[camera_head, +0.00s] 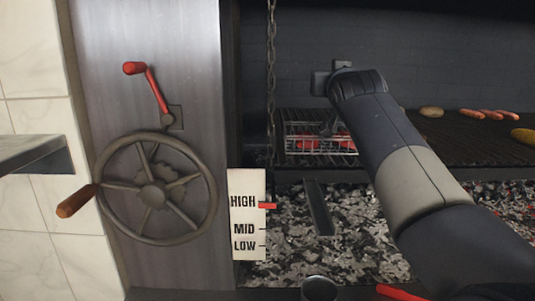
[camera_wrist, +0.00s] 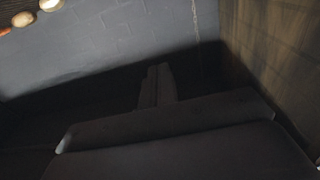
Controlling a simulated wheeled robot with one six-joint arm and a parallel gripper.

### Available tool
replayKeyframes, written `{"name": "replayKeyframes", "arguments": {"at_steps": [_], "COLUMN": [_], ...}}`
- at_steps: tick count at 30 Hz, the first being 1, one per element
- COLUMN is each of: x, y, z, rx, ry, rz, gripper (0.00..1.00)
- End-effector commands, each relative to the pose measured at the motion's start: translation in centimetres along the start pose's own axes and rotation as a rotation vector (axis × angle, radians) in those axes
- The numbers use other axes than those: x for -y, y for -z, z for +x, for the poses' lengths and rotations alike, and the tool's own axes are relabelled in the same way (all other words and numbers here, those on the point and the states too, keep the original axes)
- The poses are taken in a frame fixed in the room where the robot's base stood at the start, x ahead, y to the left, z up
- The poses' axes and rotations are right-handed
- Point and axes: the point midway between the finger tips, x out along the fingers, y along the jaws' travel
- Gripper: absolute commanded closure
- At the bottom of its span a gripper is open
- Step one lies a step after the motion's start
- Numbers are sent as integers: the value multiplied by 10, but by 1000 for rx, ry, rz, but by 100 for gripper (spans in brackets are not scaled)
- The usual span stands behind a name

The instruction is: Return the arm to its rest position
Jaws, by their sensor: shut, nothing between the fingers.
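My arm (camera_head: 415,180) reaches from the lower right up and over the grill in the head view. Its wrist end is near the back wall, above the wire basket; the fingers cannot be made out clearly there. In the wrist view my gripper (camera_wrist: 158,72) is a dark, narrow shape with its fingers together. Nothing shows between them. It points toward the dark back wall and touches nothing that I can see.
A wire basket (camera_head: 315,144) with red pieces sits on the grate (camera_head: 455,152), with sausages (camera_head: 490,114) at right. Glowing-ash coals (camera_head: 290,240) lie below. A chain (camera_head: 271,70), handwheel (camera_head: 152,190), red crank (camera_head: 148,85) and height scale (camera_head: 246,215) stand left.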

Motion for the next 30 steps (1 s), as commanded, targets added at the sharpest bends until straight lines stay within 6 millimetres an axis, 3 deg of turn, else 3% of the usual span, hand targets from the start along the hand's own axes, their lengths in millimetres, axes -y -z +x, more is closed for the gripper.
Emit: {"name": "replayKeyframes", "arguments": {"at_steps": [3,30], "x": [0,0], "y": [9,30], "z": [5,38], "rx": [30,247], "ry": [0,0], "rz": [1,0], "gripper": [100,100]}}
